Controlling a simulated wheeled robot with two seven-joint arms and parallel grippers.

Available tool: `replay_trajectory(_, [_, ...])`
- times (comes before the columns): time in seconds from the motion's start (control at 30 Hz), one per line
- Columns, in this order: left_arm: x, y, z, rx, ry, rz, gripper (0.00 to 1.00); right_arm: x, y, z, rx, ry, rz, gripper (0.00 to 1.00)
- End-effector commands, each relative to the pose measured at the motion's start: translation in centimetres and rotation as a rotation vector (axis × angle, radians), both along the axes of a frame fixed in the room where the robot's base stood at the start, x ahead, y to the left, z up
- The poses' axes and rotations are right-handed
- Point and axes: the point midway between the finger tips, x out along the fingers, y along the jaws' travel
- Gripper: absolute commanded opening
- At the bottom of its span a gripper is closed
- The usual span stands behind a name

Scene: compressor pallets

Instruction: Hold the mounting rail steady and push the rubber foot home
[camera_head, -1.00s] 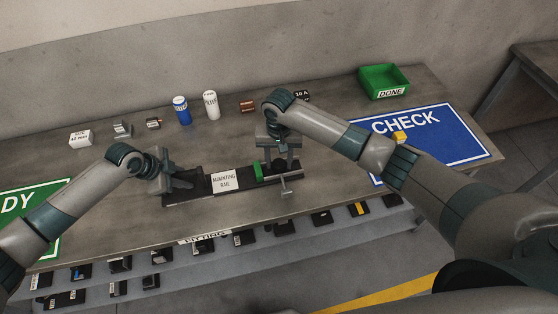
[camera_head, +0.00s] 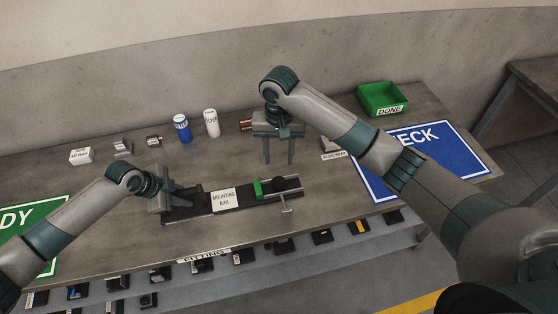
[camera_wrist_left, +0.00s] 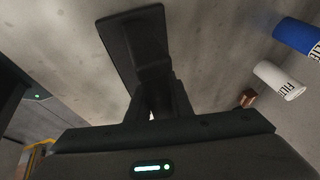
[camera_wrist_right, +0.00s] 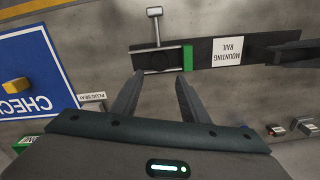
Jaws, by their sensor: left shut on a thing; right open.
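The mounting rail (camera_head: 243,198) is a dark bar with a white label, lying near the table's front edge. My left gripper (camera_head: 178,199) is shut on the rail's left end; the left wrist view shows its fingers around a dark part (camera_wrist_left: 150,72). A green piece (camera_head: 258,189) stands across the rail right of the label. Right of it are a dark block (camera_wrist_right: 162,59) and a metal T-handle (camera_wrist_right: 155,25). I cannot tell which part is the rubber foot. My right gripper (camera_head: 279,160) is open and empty, above and behind the rail's right part.
The green DONE bin (camera_head: 382,100) stands at the back right, by the blue CHECK mat (camera_head: 432,150). A blue can (camera_head: 181,128), a white can (camera_head: 211,123) and small blocks line the back. Bins with dark parts (camera_head: 202,265) sit below the front edge.

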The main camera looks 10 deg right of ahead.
Motion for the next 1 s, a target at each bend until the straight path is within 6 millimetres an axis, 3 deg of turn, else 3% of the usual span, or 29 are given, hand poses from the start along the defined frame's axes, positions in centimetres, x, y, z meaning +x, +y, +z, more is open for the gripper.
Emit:
replay_trajectory(0.03, [-0.5,0.1,-0.7,0.006,0.011,-0.002,0.00,0.0,0.0,0.0,0.000,0.000,0.000,0.41])
replay_trajectory(0.27, [-0.5,0.1,-0.7,0.006,0.011,-0.002,0.00,0.0,0.0,0.1,0.000,0.000,0.000,0.41])
replay_trajectory(0.43, [-0.5,0.1,-0.7,0.006,0.011,-0.002,0.00,0.0,-0.1,0.0,0.004,0.001,-0.014,0.03])
replay_trajectory(0.47, [-0.5,0.1,-0.7,0.006,0.011,-0.002,0.00,-0.1,-0.1,-0.1,0.008,0.001,-0.022,0.00])
replay_trajectory(0.77, [-0.5,0.1,-0.7,0.007,0.011,-0.002,0.00,-0.7,-1.5,-0.7,0.096,0.024,-0.303,0.00])
replay_trajectory(1.0, [-0.5,0.1,-0.7,0.007,0.011,-0.002,0.00,-1.6,-4.6,-1.4,0.217,0.080,-0.761,0.00])
